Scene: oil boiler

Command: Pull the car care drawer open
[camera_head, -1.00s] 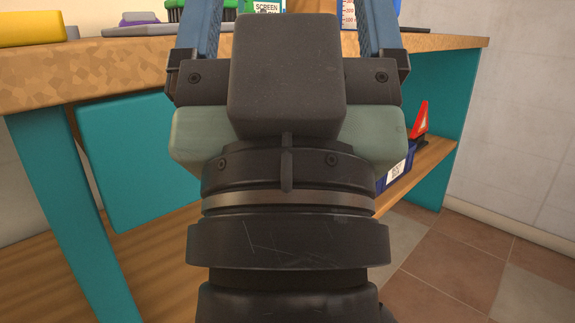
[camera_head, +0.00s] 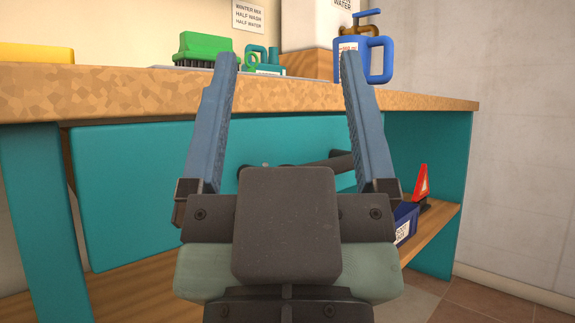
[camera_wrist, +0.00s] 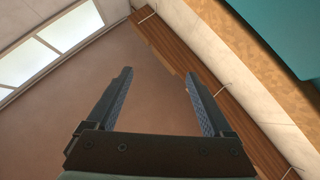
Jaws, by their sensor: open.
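The car care drawer has a teal front (camera_head: 130,190) under the speckled worktop in the head view. A dark bar handle (camera_head: 335,164) shows on the front between my gripper's fingers, partly hidden by my gripper. No label is visible on the front. The front seems a little proud of the frame at its left edge; I cannot tell how far. My gripper (camera_head: 283,70) is open and empty, its blue fingers pointing up in front of the drawer. In the wrist view the open fingers (camera_wrist: 158,85) have nothing between them, and a teal panel (camera_wrist: 280,30) is at the upper right.
The worktop (camera_head: 140,95) holds a green brush (camera_head: 205,46), a small teal can (camera_head: 262,62), a blue jug (camera_head: 350,58) and a white water container (camera_head: 318,22). A lower shelf (camera_head: 435,230) holds a blue box (camera_head: 405,222) and a red triangle (camera_head: 422,183). Tiled floor is clear at right.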

